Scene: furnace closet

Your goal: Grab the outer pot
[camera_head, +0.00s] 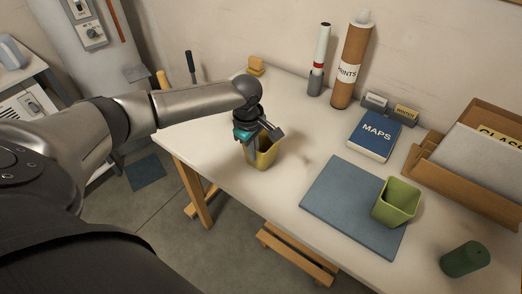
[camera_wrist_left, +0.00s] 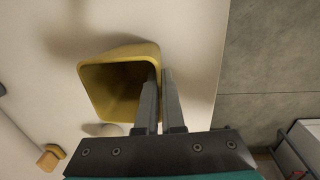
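A yellow square pot (camera_head: 267,154) stands upright near the left front edge of the white table; it also shows in the left wrist view (camera_wrist_left: 105,85), with its dark opening facing the camera. My left gripper (camera_head: 259,150) points down at its rim. In the left wrist view the fingers (camera_wrist_left: 160,85) straddle one wall, one inside the pot and one outside, and look closed on it. A green square pot (camera_head: 396,203) stands apart on the blue mat to the right. My right gripper is not in view.
The blue mat (camera_head: 340,205) lies on the table (camera_head: 220,130). A dark green cylinder (camera_head: 465,259) is at the lower right. A MAPS book (camera_head: 374,136), a PRINTS tube (camera_head: 350,65) and a brown file box (camera_head: 440,160) stand behind. Table space between yellow pot and mat is clear.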

